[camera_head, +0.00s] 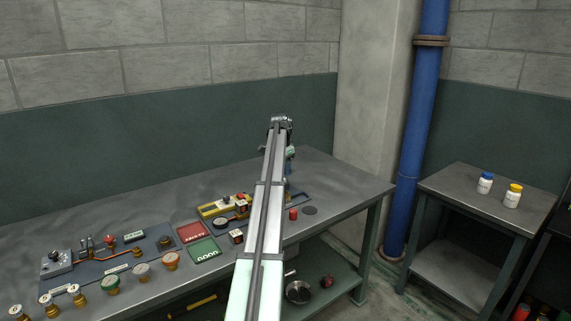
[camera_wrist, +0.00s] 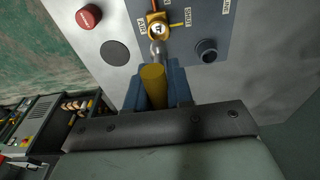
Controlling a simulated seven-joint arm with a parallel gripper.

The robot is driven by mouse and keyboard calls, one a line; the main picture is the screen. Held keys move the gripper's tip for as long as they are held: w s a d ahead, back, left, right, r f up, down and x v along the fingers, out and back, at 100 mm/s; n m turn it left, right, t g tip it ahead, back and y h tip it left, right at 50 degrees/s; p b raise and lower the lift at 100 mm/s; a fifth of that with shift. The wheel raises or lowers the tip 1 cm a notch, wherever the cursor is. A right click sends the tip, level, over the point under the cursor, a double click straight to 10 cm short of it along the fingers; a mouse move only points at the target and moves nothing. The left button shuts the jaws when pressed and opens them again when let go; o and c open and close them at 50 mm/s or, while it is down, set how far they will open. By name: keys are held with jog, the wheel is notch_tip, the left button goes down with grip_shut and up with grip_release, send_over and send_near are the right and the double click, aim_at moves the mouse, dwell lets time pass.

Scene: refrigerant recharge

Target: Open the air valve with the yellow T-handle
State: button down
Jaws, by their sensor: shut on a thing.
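In the wrist view, the air valve (camera_wrist: 157,29) has a round yellow-rimmed hub on a grey panel (camera_wrist: 185,28). Labels around it include one reading SHUT. A short metal stem joins the hub to the yellow handle (camera_wrist: 153,88), which points down the picture toward my gripper. My gripper (camera_wrist: 158,76) is shut on the yellow handle, with a blue finger on each side of it.
The bench (camera_head: 345,178) carries gauges, a red tray (camera_head: 193,232) and a green tray (camera_head: 205,250). A blue pipe (camera_head: 415,120) stands at the right.

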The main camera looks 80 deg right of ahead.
aim_at(285, 178)
jog(key=shift+f, duration=2.1)
jog(key=shift+f, duration=1.15)
jog(key=shift+n, duration=1.6)
